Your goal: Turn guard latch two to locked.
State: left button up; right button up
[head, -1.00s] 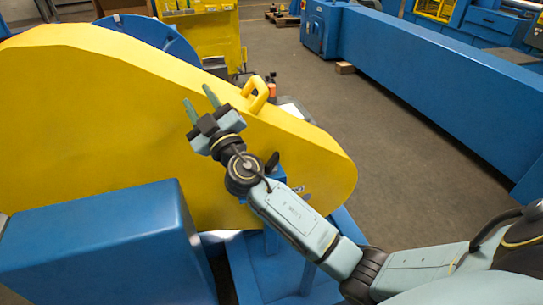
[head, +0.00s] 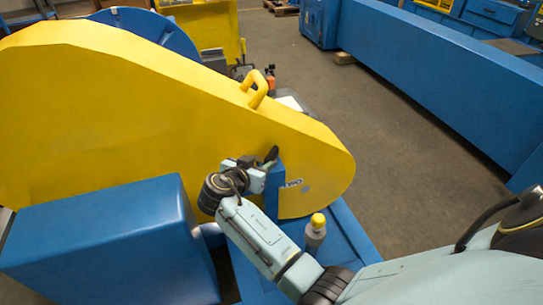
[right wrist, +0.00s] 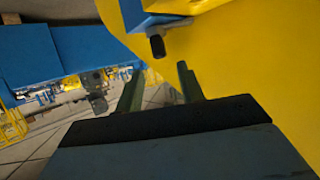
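The yellow guard (head: 120,130) fills the left and middle of the head view. A latch with a dark lever (head: 271,155) sits on a blue block (head: 273,188) at its near side. In the right wrist view a grey latch arm with a black knob (right wrist: 157,46) sticks out below a blue block (right wrist: 135,14). My right gripper (head: 245,170) is beside the latch in the head view, its fingertips mostly hidden. In the right wrist view the gripper (right wrist: 160,88) has its two fingers apart and nothing between them; the knob is beyond the fingertips. My left gripper is not in view.
A blue housing (head: 110,245) stands at the lower left. A bottle with a yellow cap (head: 316,228) stands on the blue base right of my forearm. A yellow handle (head: 257,88) rises from the guard's top. Grey floor (head: 390,140) lies open to the right.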

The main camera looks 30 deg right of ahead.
aim_at(268, 157)
jog(key=b+x, duration=0.2)
jog(key=x, duration=0.6)
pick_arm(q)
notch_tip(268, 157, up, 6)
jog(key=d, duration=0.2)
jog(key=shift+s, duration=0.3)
pick_arm(e)
jog(key=shift+w+d+f, duration=0.15)
jog(key=shift+w+d, duration=0.1)
jog(key=shift+d, duration=0.2)
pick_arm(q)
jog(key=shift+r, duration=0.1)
pick_arm(e)
jog(key=shift+c, duration=0.5)
grip_shut()
